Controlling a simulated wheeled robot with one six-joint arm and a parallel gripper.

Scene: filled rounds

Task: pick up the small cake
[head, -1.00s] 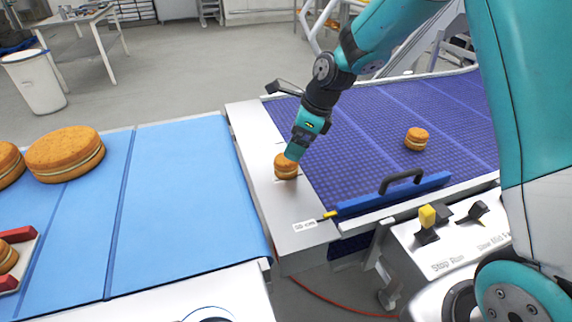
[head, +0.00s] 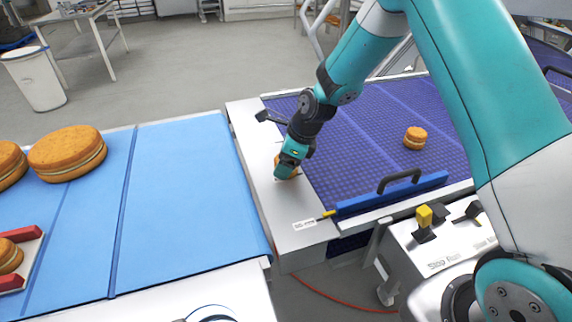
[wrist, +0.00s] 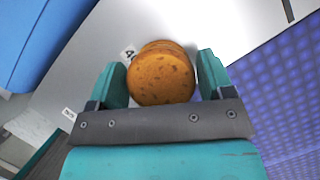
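A small round cake (wrist: 162,78) with a golden brown top sits on the grey metal plate (head: 282,222) between the two belts. My gripper (wrist: 162,82) is open around it, one teal finger on each side. In the wrist view a narrow gap shows at the left finger and a gap at the right finger. In the head view my gripper (head: 287,172) covers most of this cake. A second small cake (head: 415,138) lies on the purple belt to the right.
A blue belt (head: 180,200) on the left carries large cakes (head: 67,153) and a red-ended tray (head: 38,240) with a small cake. The purple belt (head: 355,150) has a blue bar with a black handle (head: 398,180) at its near edge. A control box (head: 440,245) stands at the front right.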

